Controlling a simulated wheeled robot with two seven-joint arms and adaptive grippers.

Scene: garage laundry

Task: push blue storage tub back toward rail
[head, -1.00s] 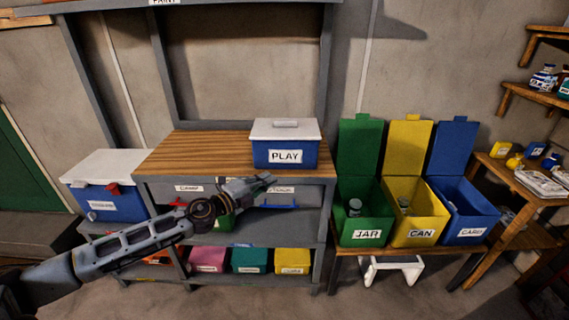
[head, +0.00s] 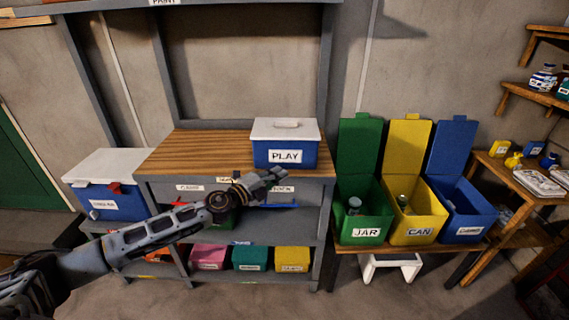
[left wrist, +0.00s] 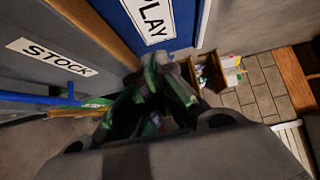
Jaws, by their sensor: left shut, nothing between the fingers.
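The blue storage tub (head: 284,152) has a white lid with a handle and a PLAY label. It sits upright at the right front of the wooden worktop (head: 195,152). Its front with the label also shows at the top of the left wrist view (left wrist: 148,18). My left gripper (head: 272,174) is shut and empty, in front of the bench and just below the tub's front face. In the left wrist view, its fingers (left wrist: 156,85) lie just below the tub. Whether they touch it I cannot tell. My right gripper is not in view.
Grey uprights (head: 168,70) rise behind the worktop, whose left part is bare. A blue and white cooler (head: 108,190) stands left. Open green (head: 362,222), yellow (head: 418,222) and blue (head: 466,222) bins stand right. Coloured boxes (head: 250,258) fill the lower shelf.

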